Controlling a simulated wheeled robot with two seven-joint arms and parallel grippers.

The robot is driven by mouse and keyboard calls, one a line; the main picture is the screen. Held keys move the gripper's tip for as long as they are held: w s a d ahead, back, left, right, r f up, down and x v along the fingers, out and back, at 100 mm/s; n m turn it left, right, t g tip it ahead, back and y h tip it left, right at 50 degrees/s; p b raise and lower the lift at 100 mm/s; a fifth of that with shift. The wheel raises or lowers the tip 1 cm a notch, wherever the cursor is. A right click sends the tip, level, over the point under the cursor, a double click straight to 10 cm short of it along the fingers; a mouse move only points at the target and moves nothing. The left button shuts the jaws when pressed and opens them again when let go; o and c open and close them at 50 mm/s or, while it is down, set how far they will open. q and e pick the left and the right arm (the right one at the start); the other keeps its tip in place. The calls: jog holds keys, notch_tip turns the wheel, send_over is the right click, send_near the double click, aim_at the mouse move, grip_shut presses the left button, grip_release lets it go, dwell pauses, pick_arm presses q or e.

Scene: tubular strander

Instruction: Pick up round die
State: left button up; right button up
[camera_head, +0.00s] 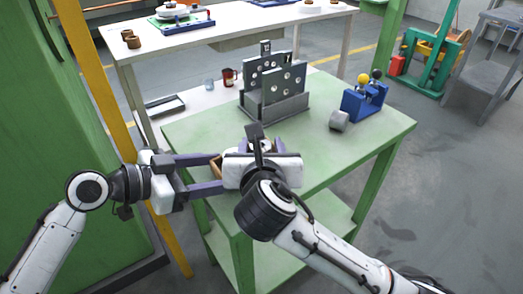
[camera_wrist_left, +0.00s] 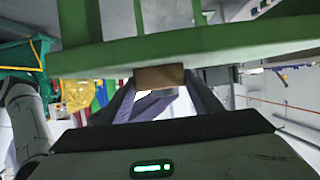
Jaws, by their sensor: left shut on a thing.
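My left gripper (camera_head: 222,171) reaches in from the left at the near edge of the green table, its purple fingers shut on a brown piece, apparently the round die (camera_head: 215,166). In the left wrist view the brown die (camera_wrist_left: 159,77) sits between the two fingertips (camera_wrist_left: 158,85), near the green table edge, and looks like a flat block from this side. My right gripper (camera_head: 257,140) is just right of it, over the table's near edge. Its body hides part of the left fingertips, and its jaw opening cannot be made out.
The green table (camera_head: 205,127) holds a grey rack with upright perforated plates (camera_head: 280,85), a blue fixture (camera_head: 362,100) and a grey cylinder (camera_head: 340,120). A red mug (camera_head: 229,77) stands behind. Brown cylinders (camera_head: 131,40) sit on the white table. A yellow post (camera_head: 105,85) stands left.

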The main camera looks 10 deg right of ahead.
pick_arm(q)
jog(key=shift+s+d+r, duration=0.1)
jog(key=shift+s+d, duration=0.05)
pick_arm(e)
jog(key=shift+s+d+f, duration=0.1)
jog(key=shift+f, duration=0.6)
jog(key=c, duration=0.8)
grip_shut()
notch_tip(320, 180, up, 11)
pick_arm(q)
jog(key=o, duration=1.2)
